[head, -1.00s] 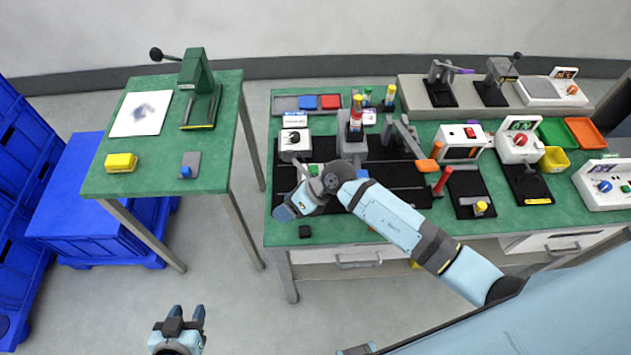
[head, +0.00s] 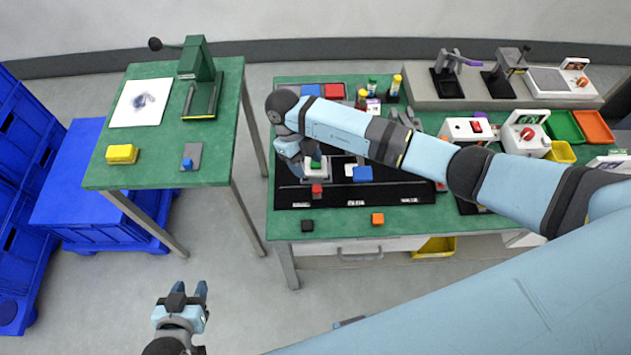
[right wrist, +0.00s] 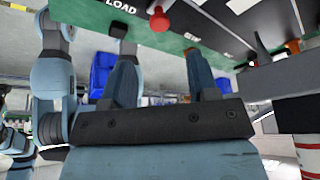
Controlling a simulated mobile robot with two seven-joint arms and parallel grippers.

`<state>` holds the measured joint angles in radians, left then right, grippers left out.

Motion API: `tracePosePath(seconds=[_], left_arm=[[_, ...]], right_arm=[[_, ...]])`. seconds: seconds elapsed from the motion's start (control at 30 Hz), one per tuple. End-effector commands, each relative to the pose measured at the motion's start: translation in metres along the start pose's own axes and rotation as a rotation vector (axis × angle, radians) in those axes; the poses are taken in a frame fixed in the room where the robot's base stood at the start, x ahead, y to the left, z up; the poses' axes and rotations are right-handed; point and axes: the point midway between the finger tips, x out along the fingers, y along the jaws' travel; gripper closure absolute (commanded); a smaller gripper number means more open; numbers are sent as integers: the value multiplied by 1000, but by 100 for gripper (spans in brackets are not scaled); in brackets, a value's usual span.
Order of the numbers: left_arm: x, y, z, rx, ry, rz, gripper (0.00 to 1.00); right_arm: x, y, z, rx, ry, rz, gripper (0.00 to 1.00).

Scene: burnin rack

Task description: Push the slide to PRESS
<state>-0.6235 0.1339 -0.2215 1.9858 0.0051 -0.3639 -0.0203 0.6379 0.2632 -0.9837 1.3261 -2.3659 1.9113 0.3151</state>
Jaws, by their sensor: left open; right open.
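The slide (head: 318,171) is a pale carriage with a green block on top and a red knob (head: 317,190) at its front. It sits at the left part of the black track (head: 385,190) on the green bench. In the right wrist view the red knob (right wrist: 160,18) is beside the LOAD label (right wrist: 120,7). My right gripper (head: 295,160) is just left of the slide, partly hidden by its own wrist. The right wrist view shows its fingers (right wrist: 161,78) apart with nothing between them. My left gripper (head: 186,292) is open and empty, low over the floor.
A blue block (head: 362,174) is right of the slide on the track. Black (head: 307,226) and orange (head: 377,219) blocks lie near the bench's front edge. My right forearm crosses above the fixtures. A side table (head: 215,165) stands left, across a gap.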

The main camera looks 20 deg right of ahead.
Motion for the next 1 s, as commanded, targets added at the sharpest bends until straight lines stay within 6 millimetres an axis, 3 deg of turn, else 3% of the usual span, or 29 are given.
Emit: tracePosePath(seconds=[0.2,0.4,0.83,1.0], left_arm=[[-6,-2,-10,-1,2,-5,57],[-9,-2,-13,-1,3,-8,57],[-9,-3,-13,-2,3,-9,57],[-9,-3,-13,-2,3,-9,57]], right_arm=[[46,1,-1,0,3,3,46],[74,1,0,-1,-1,3,46],[85,0,0,-2,-2,1,46],[85,0,0,-2,-2,1,83]])
